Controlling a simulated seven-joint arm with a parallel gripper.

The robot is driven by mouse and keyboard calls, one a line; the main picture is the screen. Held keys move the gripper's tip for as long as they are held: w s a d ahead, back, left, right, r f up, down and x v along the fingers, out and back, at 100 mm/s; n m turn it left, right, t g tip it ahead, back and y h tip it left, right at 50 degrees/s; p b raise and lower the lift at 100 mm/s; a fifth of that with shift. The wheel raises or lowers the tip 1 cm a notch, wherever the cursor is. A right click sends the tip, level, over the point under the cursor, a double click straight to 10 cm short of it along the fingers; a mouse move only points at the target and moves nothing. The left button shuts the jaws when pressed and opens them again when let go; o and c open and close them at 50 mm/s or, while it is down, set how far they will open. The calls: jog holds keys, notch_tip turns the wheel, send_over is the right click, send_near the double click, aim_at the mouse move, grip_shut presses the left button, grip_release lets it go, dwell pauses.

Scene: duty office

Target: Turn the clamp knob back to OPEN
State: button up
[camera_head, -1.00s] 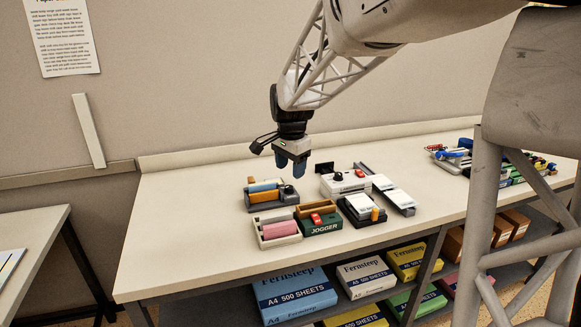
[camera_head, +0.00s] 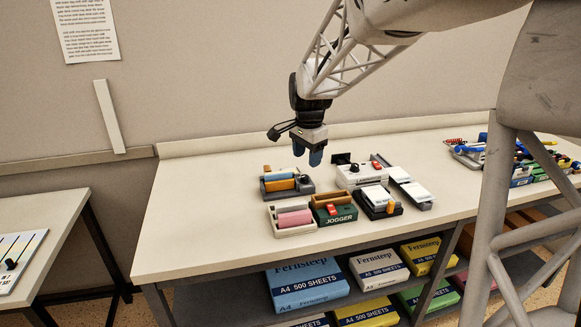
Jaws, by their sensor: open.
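My gripper (camera_head: 308,152) hangs fingers down above the bench, with its two blue fingertips apart and nothing seen between them. Below it is a dark grey device (camera_head: 290,190) holding a blue roller and an orange roller. A small dark knob-like part (camera_head: 304,179) sits at its right side, under my fingertips and apart from them. No OPEN marking is legible, so I cannot tell whether this is the clamp knob or how it is turned. A white device (camera_head: 352,178) with a black part and a red part stands right of my gripper.
A green box marked JOGGER (camera_head: 337,217), a pink-roller tray (camera_head: 293,219) and a dark tray with white cards (camera_head: 378,204) stand close together. A stationery tray (camera_head: 468,155) is farther right. A panel (camera_head: 22,255) lies on the left table. The bench's left part is clear.

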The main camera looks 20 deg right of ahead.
jog(key=w+d+f+m, duration=0.3)
jog(key=w+f, duration=0.2)
jog(key=w, duration=0.6)
jog(key=m+g, duration=0.1)
jog(key=m, duration=0.2)
send_over(305, 176)
notch_tip(305, 176, down, 6)
jog(key=shift+f, duration=0.1)
jog(key=shift+f, duration=3.85)
jog(key=shift+c, duration=0.5)
jog(key=c, duration=0.8)
jog(key=shift+n, duration=0.4)
